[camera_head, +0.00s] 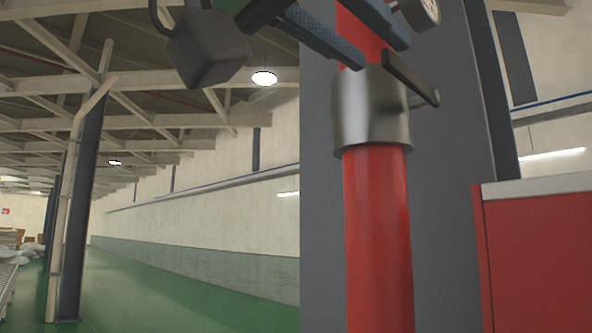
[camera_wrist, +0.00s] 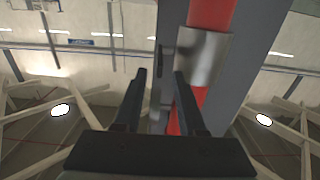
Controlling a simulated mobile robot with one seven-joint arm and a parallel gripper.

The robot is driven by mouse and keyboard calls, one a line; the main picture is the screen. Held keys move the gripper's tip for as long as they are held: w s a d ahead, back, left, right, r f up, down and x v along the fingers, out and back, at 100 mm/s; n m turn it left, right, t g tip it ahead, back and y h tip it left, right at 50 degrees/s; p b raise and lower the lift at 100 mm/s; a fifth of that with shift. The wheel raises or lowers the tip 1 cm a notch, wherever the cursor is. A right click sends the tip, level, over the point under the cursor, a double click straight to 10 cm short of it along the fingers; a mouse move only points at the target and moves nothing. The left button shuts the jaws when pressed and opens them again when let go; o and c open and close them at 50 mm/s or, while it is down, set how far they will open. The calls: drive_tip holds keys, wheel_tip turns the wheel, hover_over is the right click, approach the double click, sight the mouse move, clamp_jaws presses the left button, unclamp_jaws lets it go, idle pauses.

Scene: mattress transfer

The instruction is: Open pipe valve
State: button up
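A red vertical pipe (camera_head: 377,240) stands in front of a dark grey panel. A grey metal valve body (camera_head: 362,115) sits around it, with a short dark lever (camera_head: 412,80) slanting down to the right on its near side. The pipe (camera_wrist: 211,12) and valve body (camera_wrist: 202,58) also show in the wrist view. My gripper (camera_head: 382,55) is at the top of the head view, just above the valve body and close to the lever's upper end. In the wrist view my gripper (camera_wrist: 160,74) has its fingers apart, with a thin dark bar, probably the lever (camera_wrist: 167,62), beyond the gap.
A red cabinet (camera_head: 540,260) with a pale top stands at the right. A steel column (camera_head: 80,200) is far left. The green floor (camera_head: 180,290) between is clear.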

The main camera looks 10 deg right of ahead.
sight(410, 69)
drive_tip(key=p+x, duration=0.2)
drive_tip(key=x, duration=0.2)
drive_tip(key=p+x, duration=0.2)
drive_tip(key=x, duration=0.2)
drive_tip(key=shift+d+r, duration=0.2)
drive_tip(key=shift+w+d+f, duration=0.15)
drive_tip(key=shift+w+d, duration=0.35)
drive_tip(key=shift+d, duration=0.05)
drive_tip(key=shift+c, duration=0.3)
clamp_jaws()
